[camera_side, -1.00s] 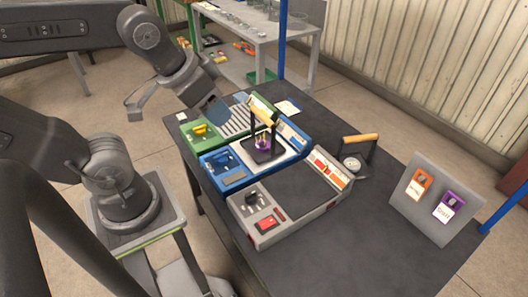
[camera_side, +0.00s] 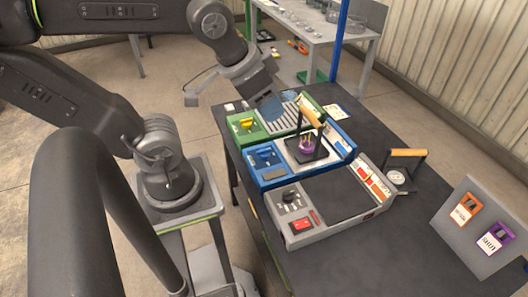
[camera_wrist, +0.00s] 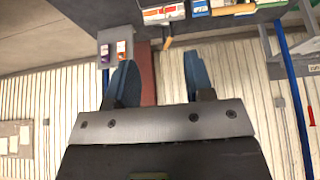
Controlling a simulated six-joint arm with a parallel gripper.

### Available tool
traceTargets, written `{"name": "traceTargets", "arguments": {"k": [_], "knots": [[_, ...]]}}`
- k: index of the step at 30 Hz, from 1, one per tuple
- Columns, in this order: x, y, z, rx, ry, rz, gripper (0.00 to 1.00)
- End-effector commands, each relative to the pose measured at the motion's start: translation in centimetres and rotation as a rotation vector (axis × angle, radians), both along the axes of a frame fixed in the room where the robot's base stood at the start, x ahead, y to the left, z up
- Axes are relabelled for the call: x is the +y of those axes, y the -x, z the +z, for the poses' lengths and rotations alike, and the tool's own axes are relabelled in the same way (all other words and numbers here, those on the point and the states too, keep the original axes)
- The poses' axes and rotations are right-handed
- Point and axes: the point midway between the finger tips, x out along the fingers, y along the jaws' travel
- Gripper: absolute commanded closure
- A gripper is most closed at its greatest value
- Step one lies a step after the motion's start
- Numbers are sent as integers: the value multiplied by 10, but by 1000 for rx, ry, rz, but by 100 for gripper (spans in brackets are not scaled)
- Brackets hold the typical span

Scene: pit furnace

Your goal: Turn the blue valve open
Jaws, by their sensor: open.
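The blue valve (camera_side: 265,157) sits on the near left end panel of the blue unit (camera_side: 277,178), on the dark table. The position of its handle is too small to read surely. My gripper (camera_side: 272,104) is above the far left part of the table, near the green unit and beyond the blue valve, apart from both. In the wrist view my gripper (camera_wrist: 160,78) has its two blue fingers spread wide with nothing between them. The valve cannot be made out there; only part of the blue unit (camera_wrist: 232,9) shows at the top edge.
A green unit with a yellow valve (camera_side: 246,123) stands beyond the blue one, a grey unit (camera_side: 300,243) nearer. A wooden-handled holder (camera_side: 308,118) rises from the blue unit's top. A gauge with a wooden handle (camera_side: 404,160) and a tag board (camera_side: 476,228) stand right.

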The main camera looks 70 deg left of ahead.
Motion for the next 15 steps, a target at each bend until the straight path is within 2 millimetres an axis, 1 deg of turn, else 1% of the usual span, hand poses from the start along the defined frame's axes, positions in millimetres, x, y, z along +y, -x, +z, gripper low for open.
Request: {"name": "traceTargets", "arguments": {"k": [1,4,6,8,11,12,14,15], "knots": [[0,0,0,0,0,0,48],[3,-5,-2,12,-3,9,39],[10,-13,-7,35,-10,24,33],[18,-24,-13,65,-18,41,33],[41,-46,-31,131,-28,81,33],[52,-55,-39,158,-31,96,33],[69,-66,-53,199,-32,118,33],[81,-73,-63,226,-31,132,33]]}}
